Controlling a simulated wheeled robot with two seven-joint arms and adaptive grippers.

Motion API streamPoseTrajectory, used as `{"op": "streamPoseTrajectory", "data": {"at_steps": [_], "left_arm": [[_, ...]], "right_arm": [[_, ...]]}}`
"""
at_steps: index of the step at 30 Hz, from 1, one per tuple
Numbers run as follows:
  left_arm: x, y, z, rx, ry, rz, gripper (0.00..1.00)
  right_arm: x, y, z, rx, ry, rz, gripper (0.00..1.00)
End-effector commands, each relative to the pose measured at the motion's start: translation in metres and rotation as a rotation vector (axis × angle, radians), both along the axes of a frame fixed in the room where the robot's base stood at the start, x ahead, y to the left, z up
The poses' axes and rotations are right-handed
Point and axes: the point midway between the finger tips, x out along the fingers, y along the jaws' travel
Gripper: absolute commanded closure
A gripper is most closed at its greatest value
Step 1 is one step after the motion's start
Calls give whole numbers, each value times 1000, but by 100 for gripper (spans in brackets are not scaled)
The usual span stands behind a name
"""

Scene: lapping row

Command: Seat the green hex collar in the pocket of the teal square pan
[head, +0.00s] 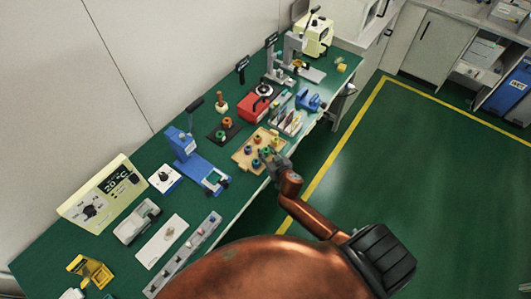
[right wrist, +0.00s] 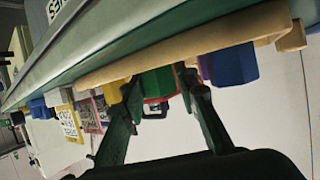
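A green hex collar (right wrist: 158,84) shows in the right wrist view between the two fingers of my right gripper (right wrist: 163,92). The fingers stand apart, one on each side of it, and I cannot tell whether they touch it. In the head view my right gripper (head: 277,163) is at the front edge of a tan tray (head: 240,158) that bears several small coloured collars. The collar by the fingers is too small to make out clearly there. I cannot surely pick out the teal square pan in either view. My left gripper is not in view.
On the green bench, a blue press (head: 184,147) stands left of the tray. A dark plate (head: 217,135) with coloured pieces lies behind it, and a red device (head: 255,106) stands farther along. In the wrist view a blue piece (right wrist: 231,69) is close to the right finger.

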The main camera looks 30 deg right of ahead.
Motion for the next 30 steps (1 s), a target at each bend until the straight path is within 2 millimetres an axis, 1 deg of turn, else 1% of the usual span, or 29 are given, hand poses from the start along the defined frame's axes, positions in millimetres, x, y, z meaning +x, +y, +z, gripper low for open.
{"op": "streamPoseTrajectory", "data": {"at_steps": [1, 2, 11, 20, 24, 26, 28, 29, 30], "left_arm": [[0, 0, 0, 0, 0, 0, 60], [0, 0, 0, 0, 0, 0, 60], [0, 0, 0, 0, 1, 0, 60], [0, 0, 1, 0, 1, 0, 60], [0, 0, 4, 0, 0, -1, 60], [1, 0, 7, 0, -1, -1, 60], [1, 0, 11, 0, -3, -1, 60], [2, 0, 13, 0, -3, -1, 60], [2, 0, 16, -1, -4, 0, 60]], "right_arm": [[0, 0, 0, 0, 0, 0, 77], [0, 0, 0, 0, 0, 0, 79], [0, 0, 0, 0, 0, 0, 100], [0, 0, 2, 0, -1, 0, 100], [0, 0, 12, 1, -2, 0, 100], [0, 0, 21, 0, -3, 1, 100], [0, 0, 36, 0, -5, 2, 100], [-5, 1, 40, 1, -2, 0, 100], [-13, 3, 49, 1, -3, 1, 100]]}}
